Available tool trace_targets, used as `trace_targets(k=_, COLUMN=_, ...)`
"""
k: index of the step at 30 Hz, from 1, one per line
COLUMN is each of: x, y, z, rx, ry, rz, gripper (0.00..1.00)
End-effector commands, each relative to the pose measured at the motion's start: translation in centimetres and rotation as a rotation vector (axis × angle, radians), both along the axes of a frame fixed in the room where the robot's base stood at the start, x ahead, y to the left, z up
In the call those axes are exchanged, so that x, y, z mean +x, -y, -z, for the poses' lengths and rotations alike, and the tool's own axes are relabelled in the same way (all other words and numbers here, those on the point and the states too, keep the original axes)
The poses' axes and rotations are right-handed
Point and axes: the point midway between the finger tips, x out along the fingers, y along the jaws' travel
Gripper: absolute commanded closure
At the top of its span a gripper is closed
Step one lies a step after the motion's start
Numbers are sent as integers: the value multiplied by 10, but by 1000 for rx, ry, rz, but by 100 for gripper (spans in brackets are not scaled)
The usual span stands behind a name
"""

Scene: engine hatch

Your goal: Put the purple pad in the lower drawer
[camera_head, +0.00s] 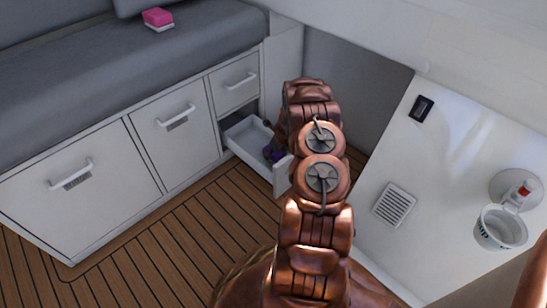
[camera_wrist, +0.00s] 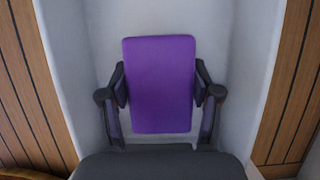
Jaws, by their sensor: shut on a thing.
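The purple pad (camera_wrist: 160,85) is a flat rectangle held between the two dark fingers of my gripper (camera_wrist: 161,92), one finger at each side edge. The lower drawer (camera_head: 250,133) is pulled open from the cabinet at the head view's middle. In the wrist view, its pale walls (camera_wrist: 62,70) rise on both sides of the pad, so the pad is over or inside it. I cannot tell whether the pad touches the drawer floor. In the head view a bit of purple shows at the drawer's right, and my arm hides most of the gripper.
A shut upper drawer (camera_head: 238,85) is above the open one. Shut cabinet doors (camera_head: 75,190) are to the left. A pink and white sponge (camera_head: 158,19) lies on the grey cushion (camera_head: 100,70).

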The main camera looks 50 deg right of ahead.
Motion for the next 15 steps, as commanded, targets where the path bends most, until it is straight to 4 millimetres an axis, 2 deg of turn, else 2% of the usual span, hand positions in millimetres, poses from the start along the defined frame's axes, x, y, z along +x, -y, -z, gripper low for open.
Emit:
trace_targets(k=1, x=-1, y=1, z=12, rx=-1, ry=0, rz=1, gripper=75)
trace_targets(k=4, x=0, y=2, z=21, rx=-2, ry=2, rz=1, gripper=75)
trace_targets(k=15, x=1, y=1, z=22, rx=-1, ry=2, rz=1, gripper=75)
